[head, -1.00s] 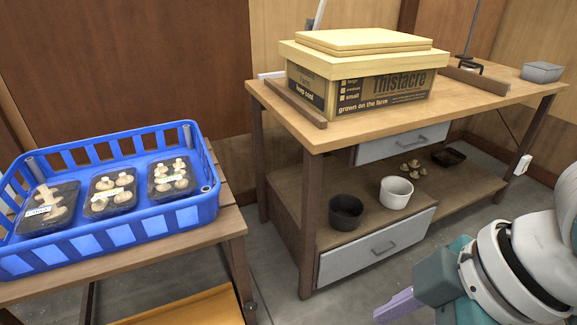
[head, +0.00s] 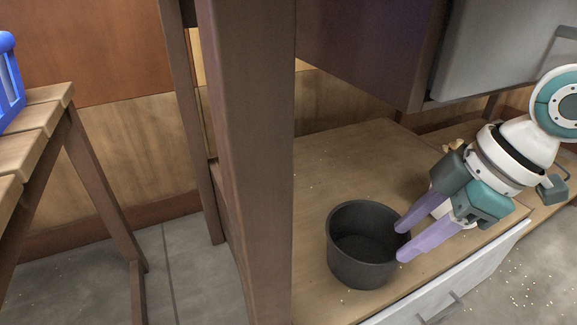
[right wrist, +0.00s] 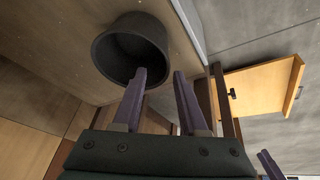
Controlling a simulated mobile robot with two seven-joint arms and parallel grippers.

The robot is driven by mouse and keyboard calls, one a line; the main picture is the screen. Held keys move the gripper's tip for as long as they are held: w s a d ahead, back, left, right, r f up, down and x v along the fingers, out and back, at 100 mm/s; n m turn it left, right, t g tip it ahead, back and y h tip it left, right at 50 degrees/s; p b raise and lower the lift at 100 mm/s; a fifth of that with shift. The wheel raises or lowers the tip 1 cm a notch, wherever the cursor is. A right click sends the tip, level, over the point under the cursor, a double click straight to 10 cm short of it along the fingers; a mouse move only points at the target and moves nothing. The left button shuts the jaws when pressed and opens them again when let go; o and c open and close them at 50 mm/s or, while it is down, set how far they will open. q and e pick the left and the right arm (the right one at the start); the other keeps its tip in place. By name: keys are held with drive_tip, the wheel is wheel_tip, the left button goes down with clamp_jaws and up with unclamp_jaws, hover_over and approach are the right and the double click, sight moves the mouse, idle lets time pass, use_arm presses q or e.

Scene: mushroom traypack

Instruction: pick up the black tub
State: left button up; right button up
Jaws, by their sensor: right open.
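The black tub (head: 352,268) stands upright and empty on the lower wooden shelf in the head view. It shows in the right wrist view with its dark opening facing the camera (right wrist: 128,47). My right gripper (head: 401,241) is open at the tub's right rim, with its two purple fingers reaching in from the right. In the right wrist view one finger overlaps the tub's rim and the other lies just outside it (right wrist: 160,74). I cannot tell whether a finger touches the tub or is inside it.
A dark table leg (head: 245,150) stands left of the tub. A grey drawer (head: 490,50) hangs above the shelf. The shelf (head: 335,165) is bare behind the tub. A blue crate (head: 10,85) shows at far left.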

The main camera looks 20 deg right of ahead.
sight(385, 262)
drive_tip(key=f+b, duration=0.1)
drive_tip(key=a+f+b, duration=0.1)
drive_tip(key=f, duration=0.1)
drive_tip(key=f+b, duration=0.1)
drive_tip(key=f, duration=0.1)
drive_tip(key=shift+a, duration=0.35)
drive_tip(key=shift+w+a+f+b, duration=0.1)
drive_tip(key=shift+a+f+b, duration=0.1)
drive_tip(key=shift+b, duration=0.2)
drive_tip(key=shift+w+f, duration=0.15)
drive_tip(key=shift+w, duration=0.05)
drive_tip(key=b+x, duration=0.4)
drive_tip(key=b, duration=0.1)
drive_tip(key=shift+w+a+f, duration=0.1)
drive_tip(key=shift+a+f, duration=0.15)
drive_tip(key=shift+a, duration=0.05)
use_arm(q)
wheel_tip(385, 262, down, 9)
drive_tip(key=s, duration=0.1)
drive_tip(key=shift+a+f, duration=0.2)
drive_tip(key=shift+a, duration=0.25)
use_arm(e)
drive_tip(key=shift+r, duration=0.15)
drive_tip(key=shift+w, duration=0.1)
drive_tip(key=shift+c, duration=0.2)
drive_tip(key=c, duration=0.3)
use_arm(q)
drive_tip(key=shift+d, duration=0.15)
use_arm(e)
clamp_jaws()
